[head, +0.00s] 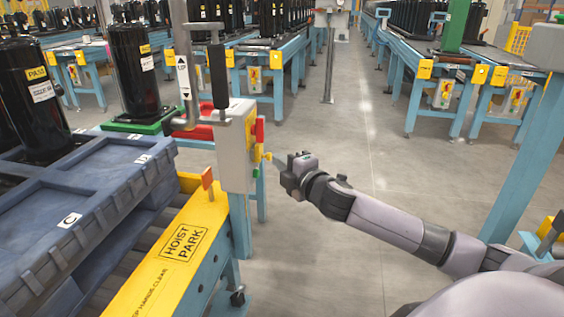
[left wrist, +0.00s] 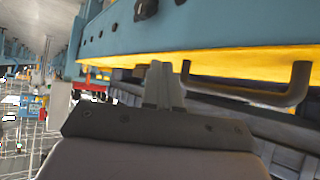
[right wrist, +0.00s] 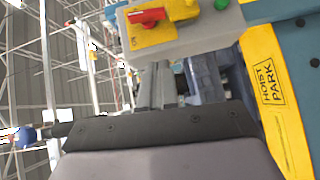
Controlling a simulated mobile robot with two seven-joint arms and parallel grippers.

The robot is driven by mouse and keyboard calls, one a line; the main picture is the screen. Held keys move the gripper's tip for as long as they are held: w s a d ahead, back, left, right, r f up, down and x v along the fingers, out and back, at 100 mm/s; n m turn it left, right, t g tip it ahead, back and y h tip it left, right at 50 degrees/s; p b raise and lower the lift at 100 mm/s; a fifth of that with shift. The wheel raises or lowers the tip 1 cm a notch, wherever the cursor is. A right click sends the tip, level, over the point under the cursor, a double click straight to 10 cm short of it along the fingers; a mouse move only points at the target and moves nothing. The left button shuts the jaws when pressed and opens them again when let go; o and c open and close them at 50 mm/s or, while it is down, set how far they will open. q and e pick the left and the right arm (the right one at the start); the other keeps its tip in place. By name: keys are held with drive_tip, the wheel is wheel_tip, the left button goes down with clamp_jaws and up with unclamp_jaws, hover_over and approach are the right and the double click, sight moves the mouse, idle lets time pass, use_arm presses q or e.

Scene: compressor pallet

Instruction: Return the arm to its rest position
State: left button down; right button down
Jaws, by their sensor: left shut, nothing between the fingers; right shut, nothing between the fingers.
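My right arm reaches in from the lower right of the head view. Its gripper (head: 279,162) is just right of the yellow knob (head: 266,156) on the grey control box (head: 237,150); whether they touch I cannot tell. In the right wrist view the fingers (right wrist: 155,82) are together and empty, below the box's red handle (right wrist: 147,17) on a yellow plate. My left gripper is outside the head view. In the left wrist view its fingers (left wrist: 164,82) are together and empty, near a yellow edge (left wrist: 230,62) and a dark bent bar (left wrist: 290,88).
The yellow HOIST PARK rail (head: 165,262) and a blue-grey pallet (head: 75,215) lie at the left. Black compressors (head: 135,70) stand there. A blue post (head: 525,150) rises at the right. The grey floor (head: 370,130) in the middle is open.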

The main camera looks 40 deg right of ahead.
idle(0.5)
drive_tip(key=s+a+f+m+g+y, duration=0.1)
drive_tip(key=s+a+f+m+g, duration=0.1)
drive_tip(key=s+a+f, duration=0.4)
drive_tip(key=s+a+f+m+g+y, duration=0.1)
drive_tip(key=s+a+f+m, duration=0.15)
drive_tip(key=f, duration=0.65)
drive_tip(key=s+a+f+m+g+y, duration=0.1)
drive_tip(key=s+a+f+m+g, duration=0.1)
drive_tip(key=s+a+f+m, duration=0.55)
drive_tip(key=s+a+f+m+g+y, duration=0.15)
drive_tip(key=s+a+f, duration=0.25)
drive_tip(key=s, duration=0.6)
wheel_tip(320, 180, up, 13)
drive_tip(key=s+d+h+p, duration=0.1)
drive_tip(key=p, duration=1.5)
drive_tip(key=shift+s+r, duration=0.2)
drive_tip(key=shift+m, duration=0.25)
